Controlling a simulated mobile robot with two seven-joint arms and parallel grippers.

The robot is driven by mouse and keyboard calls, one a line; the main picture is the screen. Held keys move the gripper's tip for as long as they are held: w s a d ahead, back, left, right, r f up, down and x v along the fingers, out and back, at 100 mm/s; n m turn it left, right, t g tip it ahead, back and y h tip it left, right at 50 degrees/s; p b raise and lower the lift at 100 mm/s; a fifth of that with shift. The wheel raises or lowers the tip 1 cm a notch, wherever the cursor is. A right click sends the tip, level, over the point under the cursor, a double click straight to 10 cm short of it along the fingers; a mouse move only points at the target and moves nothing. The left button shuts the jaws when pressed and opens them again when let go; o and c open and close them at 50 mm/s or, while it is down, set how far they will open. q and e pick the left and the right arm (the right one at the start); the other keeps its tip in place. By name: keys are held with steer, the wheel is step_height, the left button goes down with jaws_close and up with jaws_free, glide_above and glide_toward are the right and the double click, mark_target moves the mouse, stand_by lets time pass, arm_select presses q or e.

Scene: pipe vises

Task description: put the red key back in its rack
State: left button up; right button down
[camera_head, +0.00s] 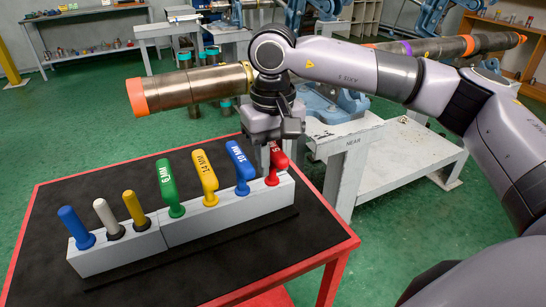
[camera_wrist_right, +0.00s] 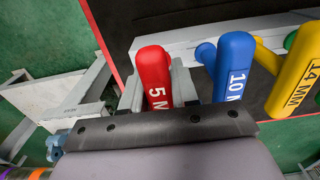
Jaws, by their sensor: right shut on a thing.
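The red key (camera_head: 276,163), marked 5, is at the right end of the grey rack (camera_head: 235,208) on the table. My right gripper (camera_head: 267,152) is above that end of the rack, shut on the red key. In the right wrist view the red key (camera_wrist_right: 153,75) stands between the two grey fingers. Its lower end meets the top of the rack in the head view; how deep it sits in its hole I cannot tell. The gripper hides part of the key. My left gripper is not in view.
The blue 10 MM key (camera_head: 240,165) stands close beside the red key, then the yellow 14 MM key (camera_head: 205,177) and a green key (camera_head: 170,185). Several screwdriver-like handles stand further left. A pipe with an orange end (camera_head: 190,88) lies behind the rack. The black tabletop (camera_head: 110,175) has free room.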

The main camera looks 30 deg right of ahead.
steer(key=shift+f, duration=0.15)
stand_by(0.3)
steer(key=c, duration=0.8)
jaws_free()
step_height(320, 180, up, 7)
steer(key=shift+r, duration=0.1)
